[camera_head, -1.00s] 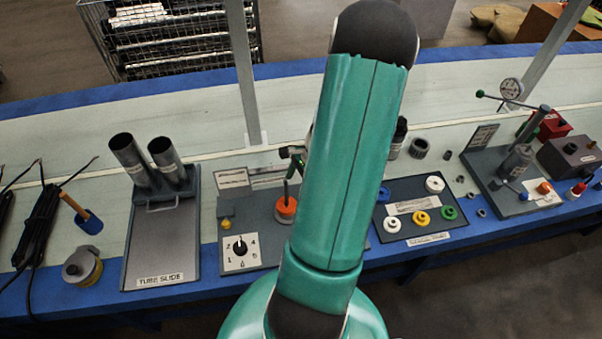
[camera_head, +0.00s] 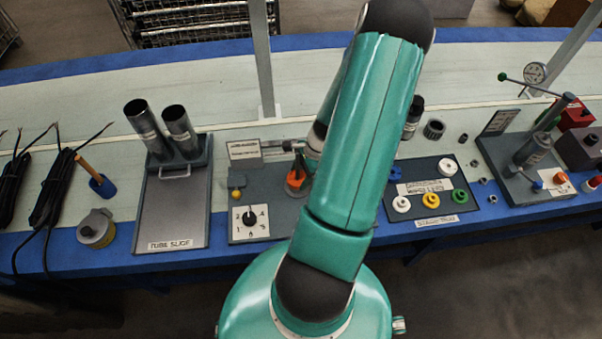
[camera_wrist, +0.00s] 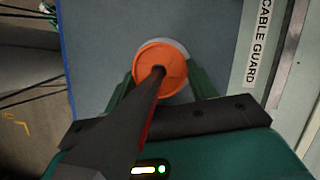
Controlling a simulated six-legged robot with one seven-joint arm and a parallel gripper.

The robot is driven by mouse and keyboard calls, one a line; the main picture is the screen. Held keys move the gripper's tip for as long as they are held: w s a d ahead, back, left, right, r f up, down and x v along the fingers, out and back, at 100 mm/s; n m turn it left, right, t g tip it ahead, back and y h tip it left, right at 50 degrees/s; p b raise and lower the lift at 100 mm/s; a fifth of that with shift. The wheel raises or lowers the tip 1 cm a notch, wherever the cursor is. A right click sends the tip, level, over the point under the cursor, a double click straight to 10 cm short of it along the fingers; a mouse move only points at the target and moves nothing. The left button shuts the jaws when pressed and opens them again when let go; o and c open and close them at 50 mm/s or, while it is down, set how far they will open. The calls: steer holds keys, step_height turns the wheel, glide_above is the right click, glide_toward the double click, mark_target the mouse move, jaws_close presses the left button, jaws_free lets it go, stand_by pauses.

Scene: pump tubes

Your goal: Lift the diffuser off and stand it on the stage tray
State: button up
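The diffuser is most likely the orange disc (camera_head: 297,181) on the grey board with the dial. It also shows in the wrist view (camera_wrist: 161,68), with a pale round part under its edge and a dark rod running from its centre towards the camera. My gripper (camera_wrist: 160,86) is at the disc, its green fingers spread on either side. I cannot tell whether they touch it. The stage tray (camera_head: 476,205) is the dark labelled panel to the right. It bears several coloured rings.
The tube slide (camera_head: 178,220) with two metal tubes stands to the left. A dial plate (camera_head: 249,219) is in front of the disc. A gauge stand (camera_head: 520,180) is at the far right. My arm hides the bench between the disc and the stage tray.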

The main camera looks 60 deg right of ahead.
mark_target(300, 176)
steer(key=c, duration=0.5)
steer(key=shift+r, duration=0.7)
stand_by(0.5)
step_height(300, 176, up, 17)
steer(key=shift+f, duration=0.2)
stand_by(2.9)
